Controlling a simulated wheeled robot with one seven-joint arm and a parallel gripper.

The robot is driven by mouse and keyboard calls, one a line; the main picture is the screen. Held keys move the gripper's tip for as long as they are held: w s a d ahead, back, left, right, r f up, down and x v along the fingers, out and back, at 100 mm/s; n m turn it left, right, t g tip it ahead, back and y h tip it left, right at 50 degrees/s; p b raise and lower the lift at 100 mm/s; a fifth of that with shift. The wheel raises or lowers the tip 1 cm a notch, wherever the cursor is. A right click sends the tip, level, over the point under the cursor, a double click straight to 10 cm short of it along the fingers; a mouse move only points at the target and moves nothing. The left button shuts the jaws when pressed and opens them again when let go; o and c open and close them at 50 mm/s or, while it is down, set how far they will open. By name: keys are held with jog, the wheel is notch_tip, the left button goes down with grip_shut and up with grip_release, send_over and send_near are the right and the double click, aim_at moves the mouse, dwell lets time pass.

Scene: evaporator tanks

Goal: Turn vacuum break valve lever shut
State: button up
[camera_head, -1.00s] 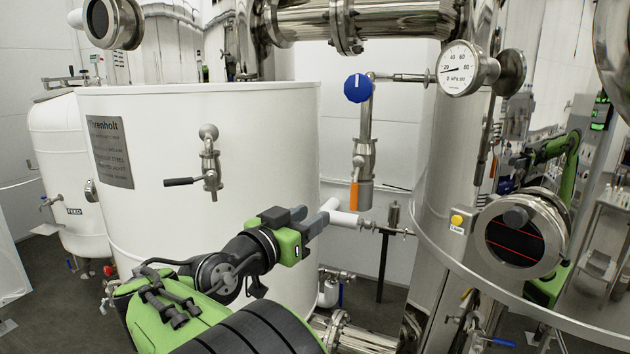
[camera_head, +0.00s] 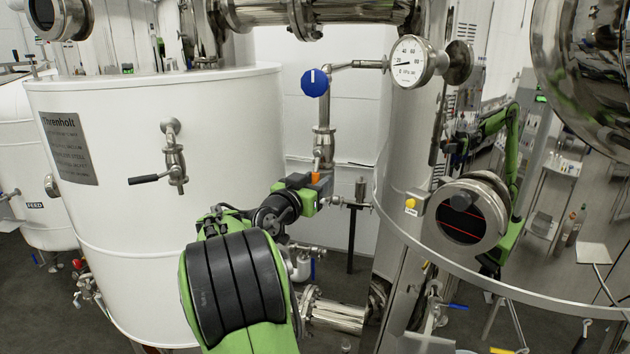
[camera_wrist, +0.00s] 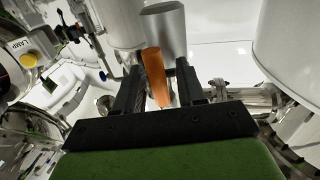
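An orange valve lever (camera_head: 316,177) hangs down at the foot of the vertical steel valve pipe (camera_head: 324,140) below a blue knob. My gripper (camera_head: 312,186) is right at the lever, and my green wrist hides part of this area in the head view. In the wrist view, the orange lever (camera_wrist: 155,75) stands between the two dark fingers of my gripper (camera_wrist: 160,66). Gaps show on both sides of it, so the fingers are open around it and not clamped. The grey cylindrical valve end (camera_wrist: 165,25) is just beyond the lever.
A white tank (camera_head: 230,220) with a black-handled valve (camera_head: 174,160) stands to the left. A steel column with a pressure gauge (camera_head: 409,62) and a yellow button (camera_head: 410,203) stands to the right. A thin side pipe (camera_head: 350,204) runs close to my gripper.

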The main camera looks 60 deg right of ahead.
grip_shut()
jog(key=shift+b, duration=0.3)
jog(key=w+r+m+t+y+b, duration=0.1)
jog(key=w+r+m+b, duration=0.2)
jog(key=m, duration=0.5)
jog(key=w+a+r+m+t+y+b, duration=0.1)
jog(key=w+r+m+t+b, duration=0.1)
jog(key=m, duration=0.5)
jog(key=shift+w+r+m+b, duration=0.4)
jog(key=shift+w+r+b, duration=0.3)
jog(key=shift+b, duration=0.4)
jog(key=shift+s+a+r, duration=0.1)
jog(key=shift+r, duration=0.05)
grip_release()
